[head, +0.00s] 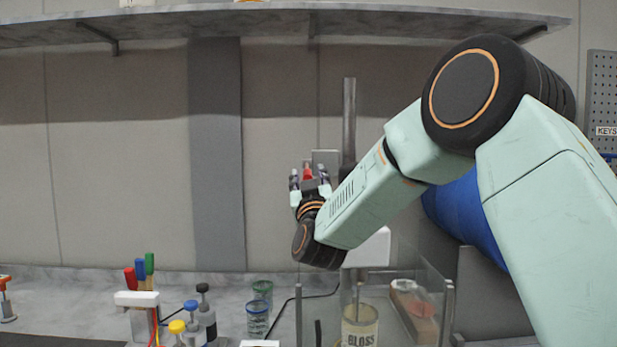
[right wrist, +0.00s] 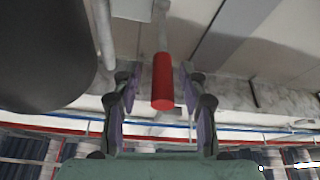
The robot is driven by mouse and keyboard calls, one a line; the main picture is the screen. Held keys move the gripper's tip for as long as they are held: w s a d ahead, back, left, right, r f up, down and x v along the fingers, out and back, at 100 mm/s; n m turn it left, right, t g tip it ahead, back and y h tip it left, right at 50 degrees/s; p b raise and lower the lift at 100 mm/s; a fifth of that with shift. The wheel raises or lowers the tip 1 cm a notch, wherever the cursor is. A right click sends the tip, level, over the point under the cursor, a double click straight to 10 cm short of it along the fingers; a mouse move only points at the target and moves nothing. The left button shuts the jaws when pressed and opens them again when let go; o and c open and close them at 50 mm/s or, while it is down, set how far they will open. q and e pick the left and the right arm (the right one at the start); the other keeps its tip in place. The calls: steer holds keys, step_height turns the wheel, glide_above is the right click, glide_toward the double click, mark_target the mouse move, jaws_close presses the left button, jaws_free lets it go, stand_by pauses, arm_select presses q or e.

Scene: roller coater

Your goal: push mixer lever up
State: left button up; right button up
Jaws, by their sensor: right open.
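The mixer lever is a red cylindrical handle, seen in the head view (head: 308,170) and larger in the right wrist view (right wrist: 162,85). The mixer has a grey upright post (head: 349,115), a grey box beside it (head: 326,157) and a white block (head: 371,250) lower down. My right gripper (head: 309,178) is open, with one finger on each side of the red handle. In the right wrist view (right wrist: 160,92) gaps show between the handle and both fingers. My right arm hides part of the mixer. My left gripper is not in view.
A can labelled GLOSS (head: 359,327) stands below the mixer, behind clear panels (head: 425,275). Bottles (head: 204,315), colored-handled tools (head: 140,275) and glass jars (head: 258,318) stand on the bench to the left. A shelf (head: 240,25) runs overhead. Space left of the gripper is clear.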

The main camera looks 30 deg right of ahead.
steer(key=shift+s, duration=0.15)
steer(key=shift+w+f, duration=0.25)
steer(key=shift+w, duration=0.3)
steer(key=c, duration=0.4)
steer(key=shift+s+r, duration=0.1)
steer(key=shift+s, duration=0.15)
steer(key=c, duration=0.3)
steer(key=shift+r, duration=0.1)
jaws_close()
